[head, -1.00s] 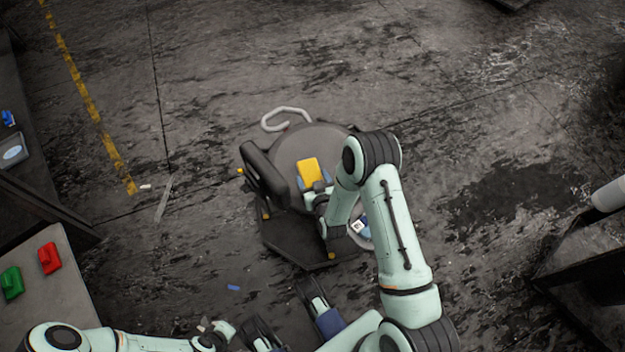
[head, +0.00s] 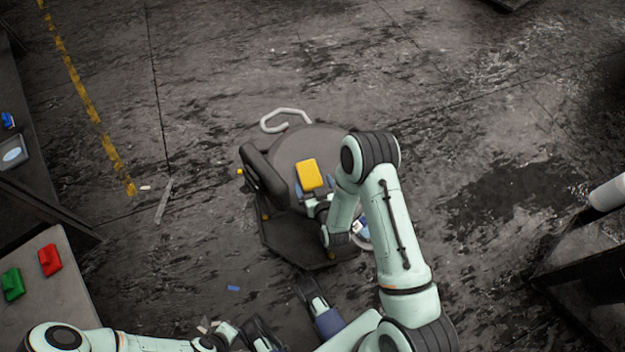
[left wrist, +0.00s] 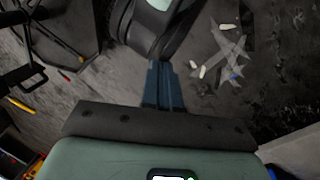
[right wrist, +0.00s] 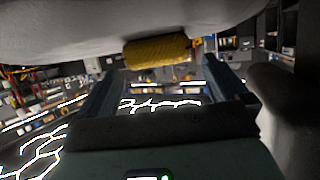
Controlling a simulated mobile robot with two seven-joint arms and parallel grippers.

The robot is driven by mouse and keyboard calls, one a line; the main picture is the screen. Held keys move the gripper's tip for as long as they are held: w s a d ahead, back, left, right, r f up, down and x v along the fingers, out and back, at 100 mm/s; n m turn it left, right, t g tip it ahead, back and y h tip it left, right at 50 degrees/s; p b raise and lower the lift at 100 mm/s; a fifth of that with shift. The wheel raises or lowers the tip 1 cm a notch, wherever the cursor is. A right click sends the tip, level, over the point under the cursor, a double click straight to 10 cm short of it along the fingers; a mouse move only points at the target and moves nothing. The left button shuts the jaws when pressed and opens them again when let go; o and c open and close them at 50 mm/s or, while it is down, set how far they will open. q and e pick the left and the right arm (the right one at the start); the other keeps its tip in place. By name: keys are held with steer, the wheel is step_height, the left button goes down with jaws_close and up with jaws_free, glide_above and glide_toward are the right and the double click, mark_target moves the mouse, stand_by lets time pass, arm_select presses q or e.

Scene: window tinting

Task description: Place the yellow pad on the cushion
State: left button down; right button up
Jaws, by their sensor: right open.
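The yellow pad (head: 310,174) lies on the round grey cushion (head: 300,145) of the stool in the head view. In the right wrist view the pad (right wrist: 157,51) is against the grey cushion surface (right wrist: 70,35), beyond the fingertips. My right gripper (head: 314,188) is open, its blue fingers on either side of the pad's near end, apparently apart from it. In the right wrist view nothing is held between its fingers (right wrist: 160,88). In the left wrist view my left gripper (left wrist: 162,85) has its blue fingers close together with nothing seen between them.
The stool has a dark curved backrest (head: 264,176) at its left and a light looped handle (head: 286,117) behind. A table (head: 62,285) at left holds a red block (head: 49,260) and a green block (head: 12,284). The floor behind the stool is clear.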

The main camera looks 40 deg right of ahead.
steer(key=v, duration=0.4)
steer(key=shift+s+a+r+p, duration=0.15)
steer(key=shift+s+r+p, duration=0.05)
steer(key=shift+s+p, duration=0.1)
arm_select(q)
steer(key=shift+s+d+r, duration=0.3)
steer(key=shift+s+r, duration=0.2)
steer(key=shift+s, duration=0.15)
